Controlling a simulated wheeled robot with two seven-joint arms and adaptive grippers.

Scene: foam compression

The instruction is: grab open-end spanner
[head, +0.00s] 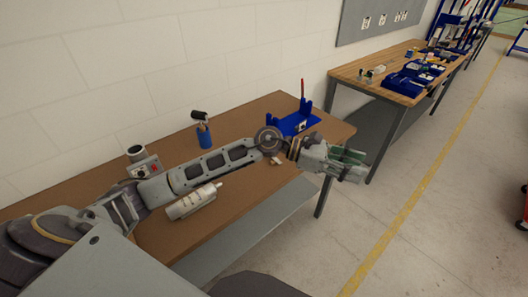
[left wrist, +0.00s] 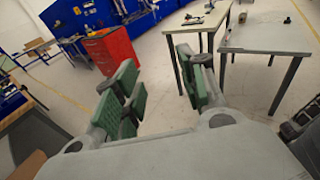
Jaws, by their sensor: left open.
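My left gripper (head: 347,164) reaches in from the left over the brown table (head: 245,118) and ends past its right edge, above the floor. It is open and empty, and its green finger pads also show in the left wrist view (left wrist: 165,98), apart, with floor between them. I cannot make out an open-end spanner in either view. The blue holder (head: 293,122) on the brown table has a thin red upright piece, whose nature I cannot tell. My right gripper is in neither view.
A blue bottle-like item (head: 204,135), a grey device (head: 143,163) and a silver cylinder (head: 193,201) stand or lie on the brown table. A wooden bench (head: 368,60) with blue bins is behind. A red cabinet (left wrist: 111,48) shows in the left wrist view. Open floor lies right.

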